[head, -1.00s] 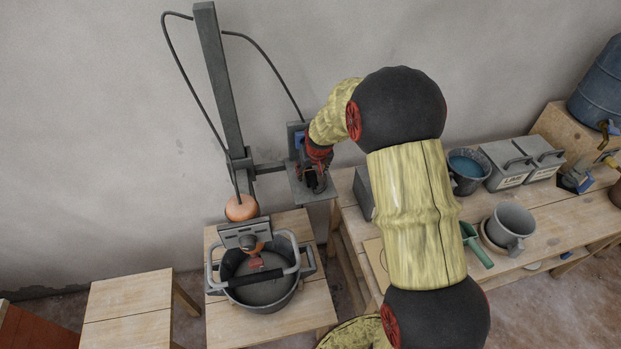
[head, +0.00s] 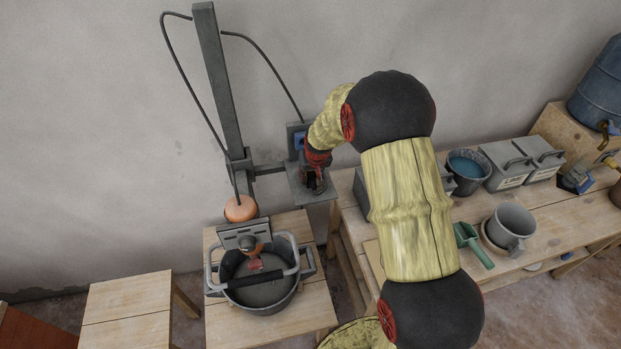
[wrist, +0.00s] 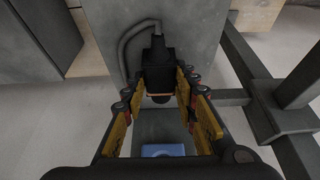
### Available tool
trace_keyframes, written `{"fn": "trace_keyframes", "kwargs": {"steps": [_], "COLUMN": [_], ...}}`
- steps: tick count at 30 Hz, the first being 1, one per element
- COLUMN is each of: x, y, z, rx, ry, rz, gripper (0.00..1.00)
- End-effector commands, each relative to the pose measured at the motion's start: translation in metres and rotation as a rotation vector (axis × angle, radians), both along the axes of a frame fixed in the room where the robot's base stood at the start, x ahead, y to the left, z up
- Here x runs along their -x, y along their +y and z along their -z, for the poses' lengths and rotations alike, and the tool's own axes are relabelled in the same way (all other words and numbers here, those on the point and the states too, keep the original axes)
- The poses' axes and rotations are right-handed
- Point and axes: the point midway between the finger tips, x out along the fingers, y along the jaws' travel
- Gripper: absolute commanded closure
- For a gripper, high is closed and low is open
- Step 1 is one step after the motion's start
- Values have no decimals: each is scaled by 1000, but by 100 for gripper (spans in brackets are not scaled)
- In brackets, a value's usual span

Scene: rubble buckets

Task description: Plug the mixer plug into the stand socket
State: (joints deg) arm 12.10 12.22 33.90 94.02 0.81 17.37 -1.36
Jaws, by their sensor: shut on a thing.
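The black mixer plug (wrist: 158,58) with a thin orange band is between the fingers of my gripper (wrist: 160,88) in the wrist view. My gripper is shut on it, and a grey cable (wrist: 126,42) runs from its far end. The blue stand socket (wrist: 163,151) shows beyond the near part of the gripper, apart from the plug in the picture. In the head view the blue socket (head: 299,139) is on a grey plate beside the stand, and my gripper (head: 316,182) is just in front and below. The plug is hard to make out there.
The mixer stand's post (head: 220,85) rises at the left. Under it a dark bucket (head: 262,293) stands on a wooden table (head: 315,318). A small grey shelf (head: 326,194) lies beneath my gripper. A workbench (head: 540,240) with tubs and a mug is at the right.

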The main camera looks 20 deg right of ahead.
Motion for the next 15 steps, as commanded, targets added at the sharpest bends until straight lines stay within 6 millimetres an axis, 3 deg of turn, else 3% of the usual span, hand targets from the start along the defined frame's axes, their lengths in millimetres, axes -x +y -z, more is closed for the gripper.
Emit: {"fn": "trace_keyframes", "kwargs": {"steps": [8,15], "x": [0,0], "y": [0,0], "z": [0,-1], "rx": [0,0], "ry": [0,-1], "rz": [0,0], "gripper": [99,99]}}
